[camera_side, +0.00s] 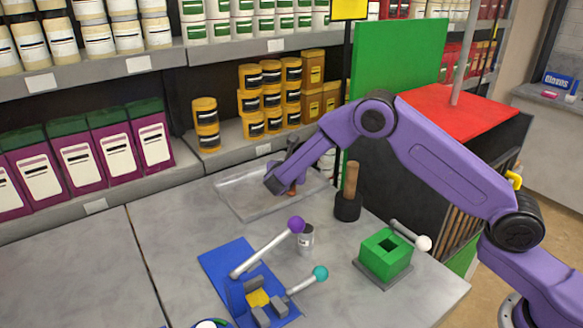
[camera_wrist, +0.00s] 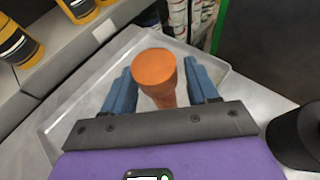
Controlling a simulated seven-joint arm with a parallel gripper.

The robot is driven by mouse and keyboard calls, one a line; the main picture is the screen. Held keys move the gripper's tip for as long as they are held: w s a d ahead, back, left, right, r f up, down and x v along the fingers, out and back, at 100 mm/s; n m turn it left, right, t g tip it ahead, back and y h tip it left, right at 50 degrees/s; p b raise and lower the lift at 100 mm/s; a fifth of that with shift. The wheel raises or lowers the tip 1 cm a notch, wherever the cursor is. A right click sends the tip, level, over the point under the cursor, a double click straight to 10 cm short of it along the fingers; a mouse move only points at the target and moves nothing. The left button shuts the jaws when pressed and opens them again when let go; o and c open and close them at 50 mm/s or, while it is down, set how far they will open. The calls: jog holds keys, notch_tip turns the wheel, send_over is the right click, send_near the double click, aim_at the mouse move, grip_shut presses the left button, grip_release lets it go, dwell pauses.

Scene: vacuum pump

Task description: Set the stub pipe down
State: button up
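The orange stub pipe (camera_wrist: 154,72) has a wide round top and a narrower neck below it. In the wrist view it stands between the fingers of my gripper (camera_wrist: 162,88), over the clear tray. The two blue fingers are apart, with a gap visible on each side of the neck, so my gripper looks open around the pipe. In the side view my gripper (camera_side: 291,188) is low over the clear tray (camera_side: 238,204), and only a small brownish bit of the pipe shows there. The pipe's lower end is hidden, so I cannot tell if it touches the tray.
A black holder with a wooden handle (camera_side: 348,206) stands right of the tray. In front are a small grey cylinder (camera_side: 306,241), a blue fixture with levers (camera_side: 226,262) and a green block (camera_side: 385,254). Shelves with cans are behind. The table's left part is clear.

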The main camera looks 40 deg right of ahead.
jog(key=shift+s+a+r, duration=0.15)
jog(key=shift+a+r, duration=0.05)
jog(key=shift+r, duration=0.05)
jog(key=v, duration=1.1)
jog(key=shift+s, duration=0.2)
jog(key=shift+a+r, duration=0.15)
jog(key=s+d+r+m+g+y, duration=0.1)
jog(key=s+d+m+g+y, duration=0.2)
jog(key=s, duration=1)
jog(key=s+d+r+m+g+y, duration=0.1)
jog(key=s+d+m+g+y, duration=0.2)
jog(key=s, duration=1.1)
jog(key=s+d+r+m+g+y, duration=0.1)
jog(key=s+d+m+g+y, duration=0.2)
jog(key=s+m, duration=0.5)
jog(key=s+y, duration=0.1)
jog(key=s, duration=0.5)
jog(key=shift+d, duration=0.2)
jog(key=shift+r, duration=0.1)
